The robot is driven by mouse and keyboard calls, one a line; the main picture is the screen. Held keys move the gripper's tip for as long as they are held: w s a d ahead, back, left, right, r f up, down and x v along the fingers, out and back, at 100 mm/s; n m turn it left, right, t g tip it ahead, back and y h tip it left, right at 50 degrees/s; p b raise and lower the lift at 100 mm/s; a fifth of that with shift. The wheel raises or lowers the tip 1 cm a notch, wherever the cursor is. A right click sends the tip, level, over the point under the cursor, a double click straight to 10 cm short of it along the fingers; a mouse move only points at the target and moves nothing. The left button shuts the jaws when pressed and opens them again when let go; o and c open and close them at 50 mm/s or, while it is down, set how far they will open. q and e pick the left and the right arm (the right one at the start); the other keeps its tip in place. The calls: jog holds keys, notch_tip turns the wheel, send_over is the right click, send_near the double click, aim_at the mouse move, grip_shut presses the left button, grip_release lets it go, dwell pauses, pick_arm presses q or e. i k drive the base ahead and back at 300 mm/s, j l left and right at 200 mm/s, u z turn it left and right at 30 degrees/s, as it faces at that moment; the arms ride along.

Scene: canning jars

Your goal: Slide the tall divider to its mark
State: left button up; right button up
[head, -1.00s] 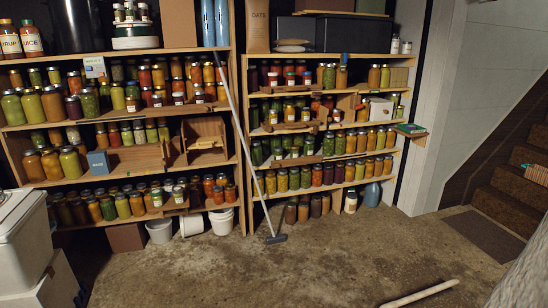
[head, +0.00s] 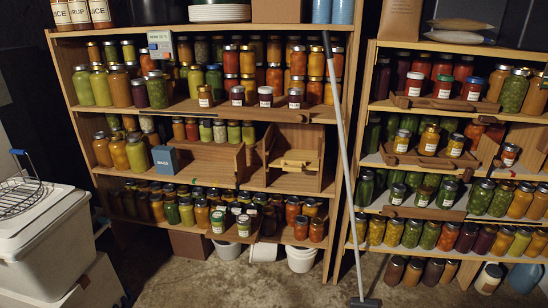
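Upright wooden panels stand on the third shelf down (head: 110,178) of the left shelving unit. One taller narrow panel (head: 267,148) stands at the left side of an open wooden bay, and a shorter panel (head: 240,162) stands left of it, with a gap between them. The taller one looks like the tall divider, but I cannot be sure. A small yellowish wooden piece (head: 300,163) sits in the bay. I cannot make out a mark. Neither of my grippers is in view.
A blue box (head: 165,160) and several jars share that shelf. A long-handled tool (head: 341,140) leans between the two shelving units, its head on the floor. A white cooler (head: 45,235) stands at left. White buckets (head: 300,258) sit below. The floor in front is clear.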

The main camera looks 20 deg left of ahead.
aim_at(240, 158)
jog(key=i+j+u, duration=0.2)
jog(key=i+u, duration=0.75)
jog(key=i+l+u, duration=0.1)
jog(key=i+u, duration=0.35)
jog(key=i+l+u, duration=0.3)
jog(key=u, duration=0.2)
jog(key=i+j+u, duration=0.2)
jog(key=u, duration=0.25)
jog(key=i+u, duration=0.75)
jog(key=u, duration=0.2)
jog(key=i+u, duration=0.3)
jog(key=u, duration=0.15)
jog(key=i+z, duration=0.1)
jog(key=z, duration=0.3)
jog(key=i+z, duration=0.1)
jog(key=z, duration=0.3)
jog(key=i+j+z, duration=0.1)
jog(key=z, duration=0.65)
jog(key=i+j, duration=0.05)
jog(key=j, duration=0.05)
